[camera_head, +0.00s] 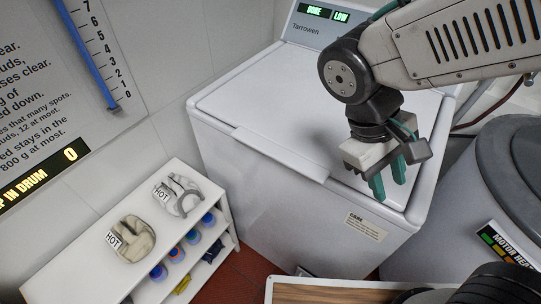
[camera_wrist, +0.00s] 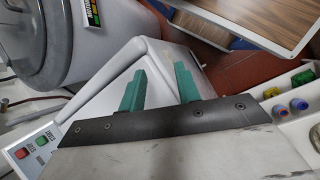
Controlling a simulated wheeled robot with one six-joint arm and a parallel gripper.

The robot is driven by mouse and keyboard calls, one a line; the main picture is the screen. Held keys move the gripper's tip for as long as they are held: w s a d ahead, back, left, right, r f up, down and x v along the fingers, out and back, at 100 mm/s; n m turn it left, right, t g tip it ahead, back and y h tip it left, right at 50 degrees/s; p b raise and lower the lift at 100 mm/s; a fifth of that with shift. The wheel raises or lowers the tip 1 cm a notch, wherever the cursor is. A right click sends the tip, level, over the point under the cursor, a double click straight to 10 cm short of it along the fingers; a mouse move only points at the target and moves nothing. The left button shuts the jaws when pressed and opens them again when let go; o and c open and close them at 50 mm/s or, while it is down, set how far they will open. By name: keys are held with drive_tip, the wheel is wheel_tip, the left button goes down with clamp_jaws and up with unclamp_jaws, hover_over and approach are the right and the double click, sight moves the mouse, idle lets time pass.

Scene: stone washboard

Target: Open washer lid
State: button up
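The washer (camera_head: 270,205) is a white box with its lid (camera_head: 290,95) lying shut on top. A raised lip (camera_head: 280,153) runs along part of the lid's front edge. The display (camera_head: 322,12) on the back panel reads "DONE" and "LOW". My gripper (camera_head: 388,180) points down over the lid's front right corner. Its two green fingers stand apart, with nothing between them. In the wrist view my gripper (camera_wrist: 160,86) also shows open above the white washer corner. I cannot tell whether the fingertips touch the lid.
A grey round drum (camera_head: 470,215) with a motor label stands close on the right. A white shelf (camera_head: 90,225) on the left carries two "HOT" items and several bottles. A wood-topped surface (camera_head: 325,294) lies in front. Red floor (camera_head: 248,272) shows between.

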drive_tip(key=w+a+f+n+t+h, duration=0.3)
drive_tip(key=a+f+n+t+h, duration=0.35)
drive_tip(key=a, duration=0.55)
drive_tip(key=m+t+y, duration=0.2)
drive_tip(key=t+y, duration=0.1)
drive_tip(key=t, duration=0.8)
approach(271, 157)
drive_tip(key=w, duration=0.2)
drive_tip(key=shift+n, duration=0.25)
drive_tip(key=x, duration=0.7)
drive_tip(key=shift+d+f, duration=0.1)
drive_tip(key=shift+d, duration=0.45)
clamp_jaws()
